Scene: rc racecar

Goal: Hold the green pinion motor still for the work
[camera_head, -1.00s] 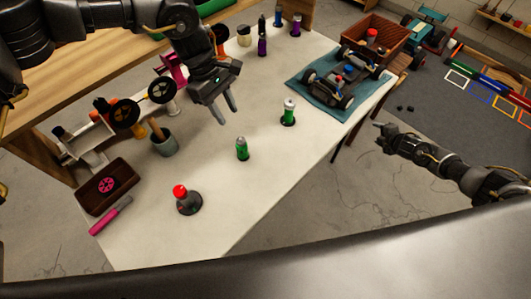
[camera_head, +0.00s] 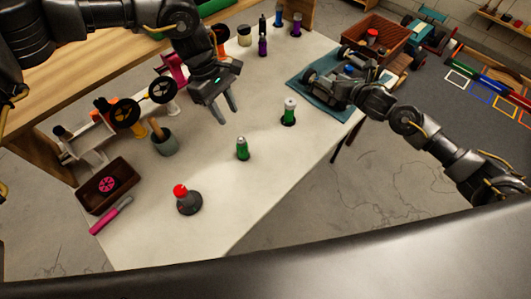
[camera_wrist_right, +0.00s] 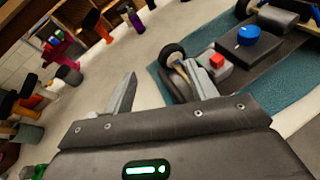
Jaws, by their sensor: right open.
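Two green cylinders stand on the white table: one with a pale top on a dark base (camera_head: 289,112), and a smaller one with a grey tip (camera_head: 242,149). I cannot tell which is the pinion motor. My left gripper (camera_head: 225,107) is open and empty, pointing down to the left of the pale-topped one and above the smaller one in the head view. My right gripper reaches in over the car chassis (camera_head: 323,88) on the teal mat (camera_head: 308,97); in the right wrist view it is open (camera_wrist_right: 160,95), with nothing between its fingers.
A red-topped dark stand (camera_head: 188,200), a grey cup (camera_head: 166,145), a brown tray (camera_head: 95,205) and a wheel rack (camera_head: 85,145) are at the left. A brown crate (camera_head: 388,35) stands behind the mat. The table's front middle is clear.

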